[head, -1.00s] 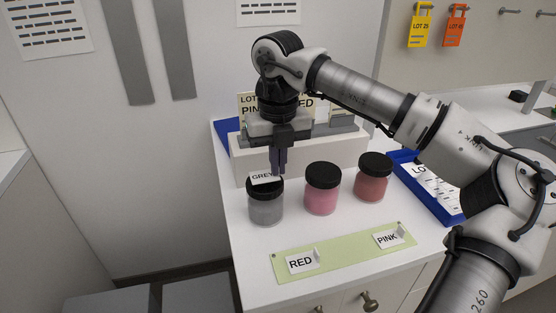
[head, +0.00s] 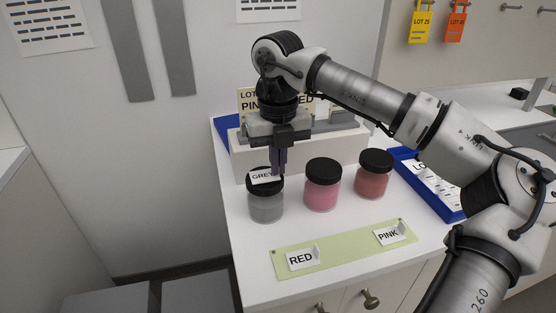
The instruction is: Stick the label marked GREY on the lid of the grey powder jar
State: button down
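The grey powder jar (head: 266,207) stands leftmost of three jars on the white counter, with a black lid (head: 270,187). The label marked GREY (head: 262,177) is at the top of this jar, over its lid; whether it touches the lid all over I cannot tell. My gripper (head: 279,172) points down just above that lid, its fingers close together at the label's right end. Its fingertips partly merge with the dark lid, so its grip on the label is hard to see.
The pink jar (head: 322,186) and the red jar (head: 374,175) stand to the right. A green strip (head: 345,250) in front holds the RED label (head: 301,260) and the PINK label (head: 388,236). A white block with a sign stands behind; a blue tray (head: 449,212) lies at right.

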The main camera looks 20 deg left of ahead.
jog(key=shift+f, duration=0.1)
jog(key=c, duration=1.6)
grip_release()
jog(key=shift+r+p, duration=2.05)
jog(key=shift+r, duration=1)
jog(key=shift+f, duration=0.1)
